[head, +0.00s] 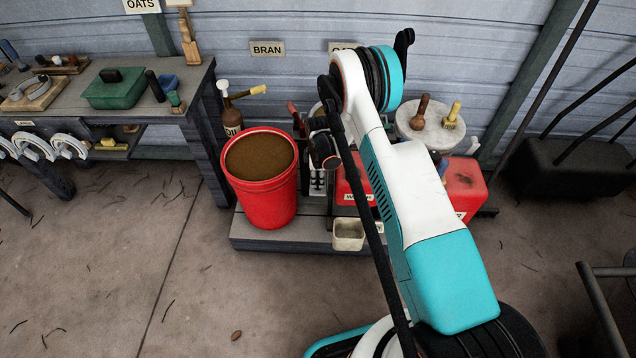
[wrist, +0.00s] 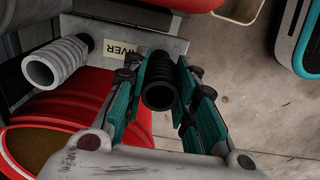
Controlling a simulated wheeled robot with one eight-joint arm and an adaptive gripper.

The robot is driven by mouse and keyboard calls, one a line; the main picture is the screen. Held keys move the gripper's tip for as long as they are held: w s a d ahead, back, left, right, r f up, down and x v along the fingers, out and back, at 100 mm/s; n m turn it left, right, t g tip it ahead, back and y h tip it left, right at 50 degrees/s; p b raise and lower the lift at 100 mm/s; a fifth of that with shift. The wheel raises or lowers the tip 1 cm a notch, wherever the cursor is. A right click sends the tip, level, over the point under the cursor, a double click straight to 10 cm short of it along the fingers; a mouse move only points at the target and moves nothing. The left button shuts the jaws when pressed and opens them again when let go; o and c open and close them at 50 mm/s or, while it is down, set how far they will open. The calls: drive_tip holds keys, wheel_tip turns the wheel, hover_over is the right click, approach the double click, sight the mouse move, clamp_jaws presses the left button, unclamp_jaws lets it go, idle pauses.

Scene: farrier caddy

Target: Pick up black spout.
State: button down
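The black spout (wrist: 160,91) is a short ribbed tube, seen nearly end-on in the wrist view with its round mouth facing the camera. My gripper (wrist: 163,72) has its teal and black fingers on either side of it. The spout nearly fills the space between the fingers. I cannot tell whether they press on it, nor whether it still rests on the grey labelled panel (wrist: 166,45) behind it. A pale grey ribbed spout (wrist: 55,63) stands to the left on that panel. In the head view my arm hides the black spout.
A red bucket (head: 264,205) of brown feed stands close by, also at left in the wrist view (wrist: 85,110). Red cans (head: 465,185), a brown bottle (head: 231,118) and a small cream pot (head: 348,233) share the low platform (head: 275,235).

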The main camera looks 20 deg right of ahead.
drive_tip(key=c, duration=2.2)
unclamp_jaws()
drive_tip(key=shift+c, duration=0.2)
clamp_jaws()
drive_tip(key=shift+r+p, duration=0.35)
drive_tip(key=shift+r, duration=0.75)
drive_tip(key=shift+r+p, duration=0.85)
drive_tip(key=shift+r, duration=1.55)
